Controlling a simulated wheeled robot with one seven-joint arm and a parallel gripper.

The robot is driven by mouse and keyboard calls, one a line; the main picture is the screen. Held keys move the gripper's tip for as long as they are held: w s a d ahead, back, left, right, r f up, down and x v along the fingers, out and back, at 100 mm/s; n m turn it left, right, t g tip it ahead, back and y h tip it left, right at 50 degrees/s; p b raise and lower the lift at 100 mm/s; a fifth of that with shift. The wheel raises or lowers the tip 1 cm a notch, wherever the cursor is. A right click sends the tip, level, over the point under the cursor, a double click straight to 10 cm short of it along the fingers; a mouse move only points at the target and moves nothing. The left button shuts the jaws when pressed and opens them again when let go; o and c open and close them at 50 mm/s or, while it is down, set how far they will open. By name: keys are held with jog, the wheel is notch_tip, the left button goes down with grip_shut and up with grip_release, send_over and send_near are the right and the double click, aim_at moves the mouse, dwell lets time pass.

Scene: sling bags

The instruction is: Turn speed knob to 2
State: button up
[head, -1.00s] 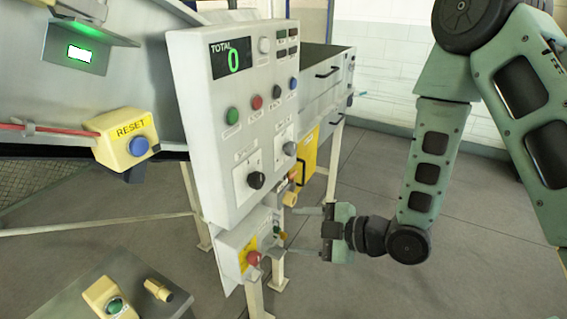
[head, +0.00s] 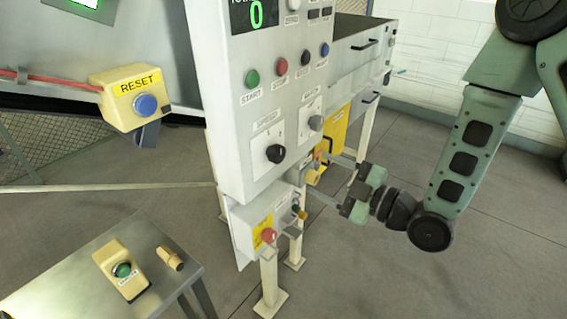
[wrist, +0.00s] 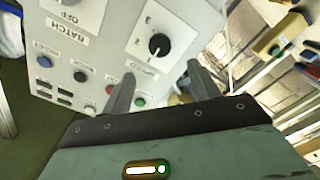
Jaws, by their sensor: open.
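The speed knob (head: 275,153) is a black round knob on a white dial plate, low on the left of the grey control panel (head: 240,130). It also shows in the wrist view (wrist: 159,44), upside down, with a white mark on its face and numbers beside it. I cannot tell for sure which number the mark points at. My gripper (head: 316,174) is open and empty, to the right of the panel and a little lower than the knob in the head view. In the wrist view its two fingers (wrist: 160,68) point toward the panel, with the knob beyond and between them, untouched.
A grey batch knob (head: 316,123) sits right of the speed knob. Several buttons, including green start (head: 252,78), are above. A lower box with a red button (head: 268,235) juts out beneath the panel. A yellow reset box (head: 130,97) is left. Open floor lies right.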

aim_at(281, 156)
jog(key=p+x, duration=0.2)
jog(key=x, duration=0.2)
jog(key=p+x, duration=0.2)
jog(key=x, duration=0.3)
jog(key=shift+w+a+r, duration=0.2)
jog(key=shift+a, duration=0.1)
jog(key=shift+x, duration=0.75)
jog(key=shift+f, duration=0.15)
jog(key=shift+c, duration=0.2)
jog(key=c, duration=0.9)
